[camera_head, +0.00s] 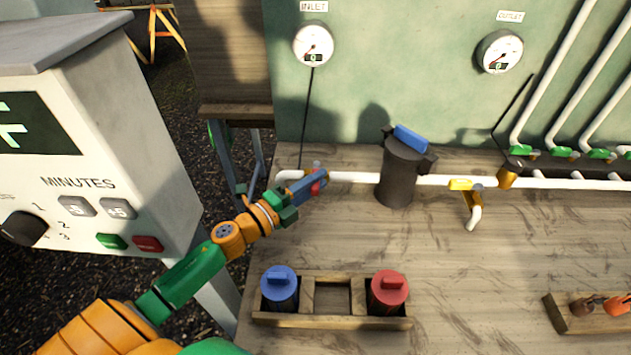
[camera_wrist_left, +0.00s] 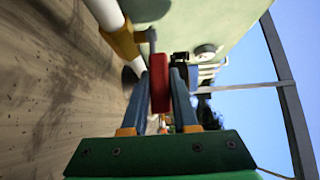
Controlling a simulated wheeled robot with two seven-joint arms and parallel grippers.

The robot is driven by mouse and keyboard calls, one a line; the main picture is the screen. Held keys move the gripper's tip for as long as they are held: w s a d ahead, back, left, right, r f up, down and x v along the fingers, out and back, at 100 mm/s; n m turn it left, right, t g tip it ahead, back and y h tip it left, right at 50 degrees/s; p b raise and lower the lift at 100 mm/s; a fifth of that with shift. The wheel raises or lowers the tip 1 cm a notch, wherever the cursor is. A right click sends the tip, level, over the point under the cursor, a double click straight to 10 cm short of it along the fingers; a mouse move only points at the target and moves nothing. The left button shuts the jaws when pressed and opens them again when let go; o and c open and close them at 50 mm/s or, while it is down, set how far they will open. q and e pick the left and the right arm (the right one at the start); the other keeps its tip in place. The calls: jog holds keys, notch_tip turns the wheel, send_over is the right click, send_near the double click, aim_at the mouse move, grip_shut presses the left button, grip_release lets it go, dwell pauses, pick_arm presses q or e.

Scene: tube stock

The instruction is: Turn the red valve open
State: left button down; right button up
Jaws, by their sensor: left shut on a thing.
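The red valve handle (camera_head: 316,184) sits on the white pipe (camera_head: 350,177) at its left end, below the INLET gauge. My left gripper (camera_head: 312,183) is at this handle, its fingers on both sides of it. In the left wrist view the red handle (camera_wrist_left: 159,84) stands between the two blue-grey fingers of the left gripper (camera_wrist_left: 160,90), shut on it. The fingers hide part of the handle in the head view. My right gripper is not in view.
A dark filter housing (camera_head: 398,175) with a blue top stands on the pipe. A yellow valve (camera_head: 465,184) is further right. A wooden rack (camera_head: 332,322) holds a blue-capped (camera_head: 279,287) and a red-capped cartridge (camera_head: 389,291). A control box (camera_head: 150,150) stands at left.

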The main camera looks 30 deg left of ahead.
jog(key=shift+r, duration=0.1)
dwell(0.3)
pick_arm(q)
jog(key=shift+d+r+n+y+p, duration=0.15)
jog(key=shift+r+n+y+p, duration=0.05)
jog(key=shift+n+y+p, duration=0.25)
jog(key=shift+w+d+n+t+y, duration=0.15)
jog(key=shift+n+t+y, duration=0.15)
jog(key=shift+y, duration=0.15)
jog(key=shift+d+f+y, duration=0.1)
jog(key=shift+y, duration=0.2)
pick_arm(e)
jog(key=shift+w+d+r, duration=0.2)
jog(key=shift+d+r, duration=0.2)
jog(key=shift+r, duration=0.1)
pick_arm(q)
jog(key=c, duration=0.7)
grip_release()
jog(key=shift+w+f, duration=0.1)
jog(key=s, duration=0.2)
jog(key=s+a+b, duration=0.1)
jog(key=s, duration=0.3)
jog(key=shift+s+a+f, duration=0.1)
jog(key=shift+s+a, duration=0.15)
jog(key=shift+s, duration=0.25)
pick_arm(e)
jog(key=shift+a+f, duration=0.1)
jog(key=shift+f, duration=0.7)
